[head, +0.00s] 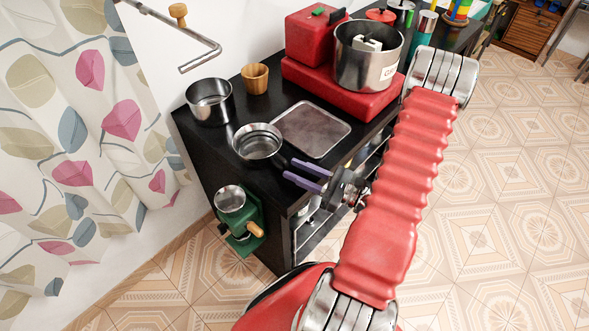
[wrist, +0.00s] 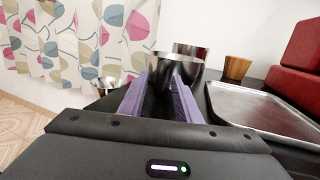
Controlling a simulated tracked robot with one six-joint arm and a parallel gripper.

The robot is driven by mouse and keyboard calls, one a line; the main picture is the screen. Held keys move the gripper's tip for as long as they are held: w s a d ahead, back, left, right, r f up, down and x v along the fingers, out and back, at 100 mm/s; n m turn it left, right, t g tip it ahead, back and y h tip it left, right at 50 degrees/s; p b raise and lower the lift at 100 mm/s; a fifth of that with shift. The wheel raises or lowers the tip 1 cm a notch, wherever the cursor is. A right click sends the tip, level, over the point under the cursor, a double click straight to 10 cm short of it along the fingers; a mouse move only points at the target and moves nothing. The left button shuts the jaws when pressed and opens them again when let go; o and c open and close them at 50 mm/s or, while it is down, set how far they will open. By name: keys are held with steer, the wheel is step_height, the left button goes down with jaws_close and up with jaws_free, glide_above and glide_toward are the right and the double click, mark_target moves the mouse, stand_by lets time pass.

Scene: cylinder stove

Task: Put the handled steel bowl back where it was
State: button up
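The handled steel bowl (head: 257,141) stands upright on the black stove top, near its front left, with its dark handle (head: 279,160) pointing toward my gripper. My gripper (head: 288,169) is open, its two purple fingers apart and level, reaching in from the right at the handle end. In the wrist view the bowl (wrist: 175,68) is straight ahead, just beyond the fingertips, partly covered by them. The space between the fingers is dark, so I cannot tell how far the handle lies between them. I see no grip on the bowl.
A flat metal tray (head: 311,129) lies right of the bowl. A steel pot (head: 209,101) and wooden cup (head: 255,78) stand behind. A large pot (head: 368,56) sits on a red block (head: 340,87). A green device (head: 238,222) hangs on the stove's side.

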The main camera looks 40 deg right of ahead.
steer(key=r+v, duration=0.1)
steer(key=v, duration=0.9)
steer(key=shift+s+f, duration=0.35)
steer(key=shift+f, duration=0.15)
steer(key=shift+r, duration=0.1)
steer(key=a+r+n+g+h, duration=0.1)
steer(key=a+r+n+g, duration=0.5)
steer(key=a+n+g, duration=0.3)
steer(key=a+r+n+g, duration=0.6)
steer(key=a+n+g, duration=0.2)
steer(key=a+n, duration=0.25)
steer(key=a+r+n+t+h, duration=0.4)
steer(key=r+n+h, duration=0.4)
steer(key=r+n, duration=0.3)
step_height(320, 180, up, 2)
steer(key=shift+s+a+r+t, duration=0.1)
steer(key=shift+s+a+t, duration=0.15)
steer(key=shift+t, duration=0.65)
